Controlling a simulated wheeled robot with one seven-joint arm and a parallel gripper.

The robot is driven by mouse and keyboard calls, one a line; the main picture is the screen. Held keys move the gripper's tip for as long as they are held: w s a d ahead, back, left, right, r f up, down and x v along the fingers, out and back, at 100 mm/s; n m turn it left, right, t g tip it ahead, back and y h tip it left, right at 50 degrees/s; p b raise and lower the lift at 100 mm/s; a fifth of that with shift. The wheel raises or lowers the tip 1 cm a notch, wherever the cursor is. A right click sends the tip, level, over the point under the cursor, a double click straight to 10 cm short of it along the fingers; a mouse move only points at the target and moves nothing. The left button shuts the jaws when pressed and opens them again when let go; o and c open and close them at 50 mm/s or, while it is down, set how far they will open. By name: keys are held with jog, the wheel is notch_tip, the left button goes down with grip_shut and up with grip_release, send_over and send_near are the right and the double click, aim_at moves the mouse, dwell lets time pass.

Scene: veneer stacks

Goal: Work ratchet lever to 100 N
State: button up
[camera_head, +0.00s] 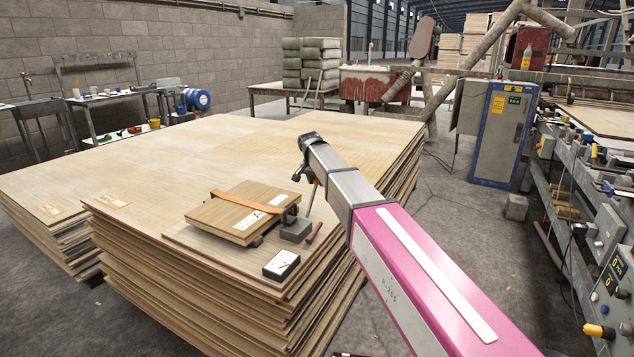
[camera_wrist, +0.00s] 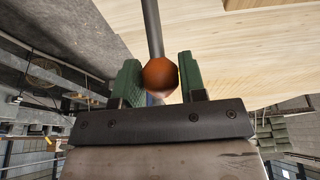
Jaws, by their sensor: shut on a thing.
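The ratchet lever (camera_head: 311,197) is a thin metal rod that stands up from a dark grey ratchet block (camera_head: 296,230) on the veneer stack. In the wrist view the lever's rod (camera_wrist: 152,28) ends in an orange-brown ball knob (camera_wrist: 160,76). My gripper (camera_head: 308,176) is at the top of the lever, its green fingers (camera_wrist: 160,82) shut on the knob. An orange strap (camera_head: 245,202) runs over a small pack of boards (camera_head: 232,216) marked "A" to the ratchet. A gauge with a white face (camera_head: 281,265) lies in front; its reading is too small to tell.
A red-handled tool (camera_head: 315,233) lies beside the ratchet block. The large veneer stack (camera_head: 200,290) has open top surface behind and left. A blue-edged cabinet (camera_head: 497,135) and machine controls (camera_head: 607,235) stand at right, across clear floor.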

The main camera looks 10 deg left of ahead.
aim_at(314, 189)
jog(key=o, duration=0.9)
jog(key=shift+r, duration=0.1)
jog(key=shift+v, duration=3.4)
